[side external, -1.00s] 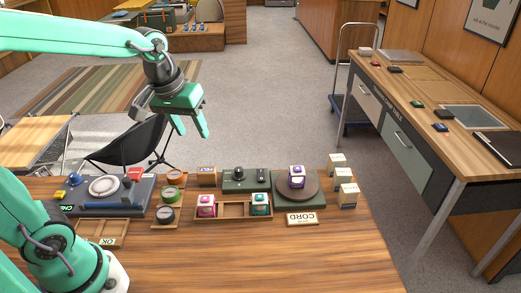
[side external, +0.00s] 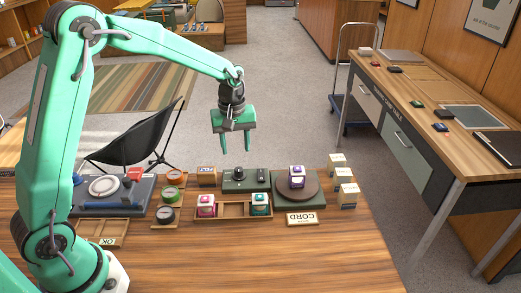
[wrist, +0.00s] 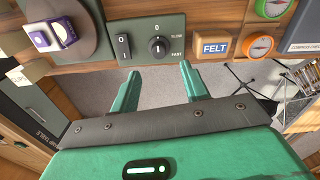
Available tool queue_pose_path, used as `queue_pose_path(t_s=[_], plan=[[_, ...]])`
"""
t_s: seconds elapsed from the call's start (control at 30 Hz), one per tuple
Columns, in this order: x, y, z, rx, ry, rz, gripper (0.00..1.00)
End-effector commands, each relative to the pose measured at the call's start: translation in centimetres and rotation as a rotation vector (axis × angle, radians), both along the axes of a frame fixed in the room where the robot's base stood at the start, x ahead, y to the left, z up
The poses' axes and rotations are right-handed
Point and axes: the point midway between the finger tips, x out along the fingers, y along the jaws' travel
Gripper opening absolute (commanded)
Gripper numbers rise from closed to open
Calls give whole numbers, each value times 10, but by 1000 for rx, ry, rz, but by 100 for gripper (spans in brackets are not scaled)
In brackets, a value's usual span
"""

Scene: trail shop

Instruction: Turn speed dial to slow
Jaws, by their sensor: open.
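The speed dial (wrist: 158,47) is a round black knob on a dark green control panel (wrist: 145,22). Labels 0, SLOW and FAST stand around it; its white mark is small, and I cannot tell for certain which label it points to. The dial also shows in the side view (side external: 238,174), on the table behind the wooden tray. My gripper (side external: 235,148) is open and empty, pointing down above the panel and apart from it. In the wrist view its two fingers (wrist: 160,74) sit apart, just below the dial in the picture.
A black rocker switch (wrist: 122,47) is beside the dial. A FELT block (wrist: 210,46) stands on the other side. A turntable (side external: 316,191) bears a purple-and-white block (side external: 297,177). A wooden tray (side external: 233,211) holds blocks in front. The space above the panel is clear.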

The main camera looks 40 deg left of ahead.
Motion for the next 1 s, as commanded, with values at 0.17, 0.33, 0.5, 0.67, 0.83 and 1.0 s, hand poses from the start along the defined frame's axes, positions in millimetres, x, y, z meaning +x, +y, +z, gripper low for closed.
queue_pose_path(t_s=[0.17, 0.33, 0.5, 0.67, 0.83, 1.0], plan=[[3, 0, -6, 0, 9, 18, 46], [3, 0, -7, 0, 9, 17, 46], [3, 0, -15, -1, 11, 16, 46], [3, 0, -31, -1, 11, 16, 46], [4, 0, -52, -1, 11, 16, 46], [4, -1, -71, -1, 11, 16, 46]])
